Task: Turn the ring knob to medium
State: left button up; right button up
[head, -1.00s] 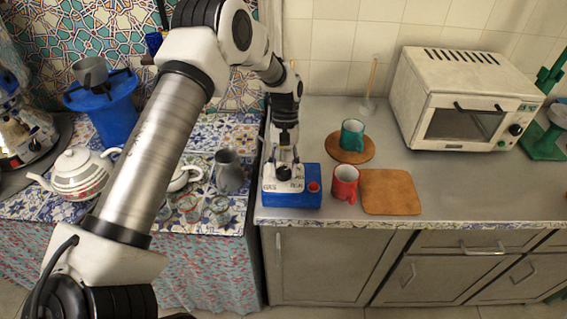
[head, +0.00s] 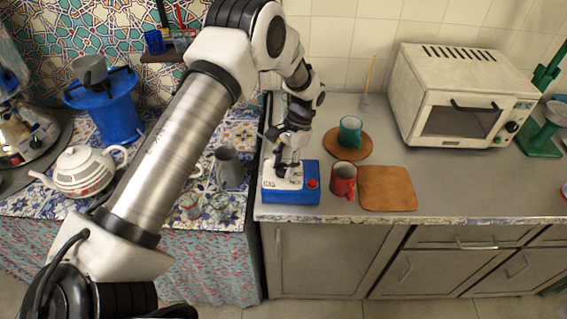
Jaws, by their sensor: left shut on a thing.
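A blue box with a white top (head: 292,196) stands at the front left of the grey counter. Its top carries small lettering that seems to read "GAS" and "MED", and a red button (head: 312,183) sits at its right side. My left gripper (head: 287,166) is over the white top, pointing down and tilted. It is shut on the ring knob, which the fingers mostly hide, so I cannot read where the knob points. My right gripper is not in view.
A red mug (head: 343,181) stands close to the right of the box, by a brown board (head: 387,189). A teal mug (head: 350,131) is on a round board behind. A grey pitcher (head: 229,168) and a white teapot (head: 84,170) are on the left.

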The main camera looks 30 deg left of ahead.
pick_arm(q)
jog(key=shift+f, duration=0.15)
dwell(0.3)
jog(key=o, duration=1.1)
jog(key=shift+o, duration=0.2)
jog(key=shift+w, duration=0.1)
jog(key=v, duration=1.2)
jog(key=shift+d, duration=0.1)
jog(key=shift+c, duration=0.4)
